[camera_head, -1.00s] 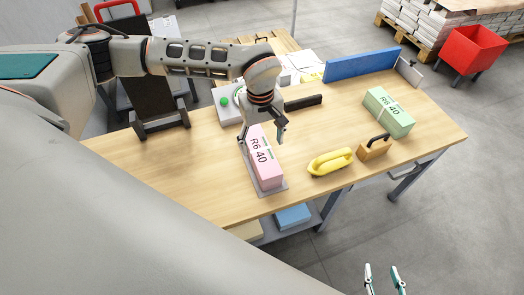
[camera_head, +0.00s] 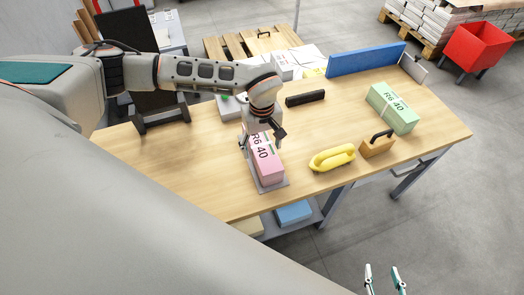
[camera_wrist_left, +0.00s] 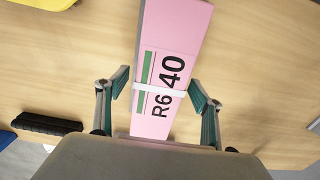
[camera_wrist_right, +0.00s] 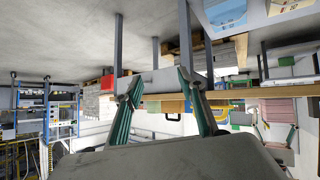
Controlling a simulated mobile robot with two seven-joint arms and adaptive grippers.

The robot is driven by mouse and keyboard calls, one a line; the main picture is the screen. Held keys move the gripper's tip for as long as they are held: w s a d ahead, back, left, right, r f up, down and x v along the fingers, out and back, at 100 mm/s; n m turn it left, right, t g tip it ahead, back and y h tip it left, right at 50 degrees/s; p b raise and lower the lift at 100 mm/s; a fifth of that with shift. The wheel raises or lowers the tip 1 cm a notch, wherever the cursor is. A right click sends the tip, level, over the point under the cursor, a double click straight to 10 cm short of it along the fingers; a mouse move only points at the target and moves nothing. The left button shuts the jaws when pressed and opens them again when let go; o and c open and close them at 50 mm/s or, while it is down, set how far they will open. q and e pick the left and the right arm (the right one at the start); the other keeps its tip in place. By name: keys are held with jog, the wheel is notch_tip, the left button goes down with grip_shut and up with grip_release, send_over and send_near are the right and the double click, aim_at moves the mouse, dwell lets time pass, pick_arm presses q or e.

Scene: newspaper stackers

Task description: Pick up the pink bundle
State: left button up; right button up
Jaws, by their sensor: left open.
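The pink bundle (camera_head: 267,168) lies on a grey plate (camera_head: 272,188) near the table's front edge. It has a white band and the print "R6 40". My left gripper (camera_head: 262,147) is open above the bundle's far part and hides some of the print. In the left wrist view the pink bundle (camera_wrist_left: 172,60) runs between the two spread fingers of the left gripper (camera_wrist_left: 159,88), with a gap on each side. My right gripper (camera_head: 384,277) is open and empty, off the table's front side.
On the wooden table (camera_head: 210,180), a yellow handled tool (camera_head: 332,158), a wooden block with a dark handle (camera_head: 377,146) and a green bundle (camera_head: 391,108) stand to the right. A black bar (camera_head: 305,98) lies behind. A blue board (camera_head: 366,60) edges the back.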

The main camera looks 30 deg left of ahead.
pick_arm(q)
jog(key=c, duration=1.7)
jog(key=shift+w+r, duration=0.1)
grip_shut()
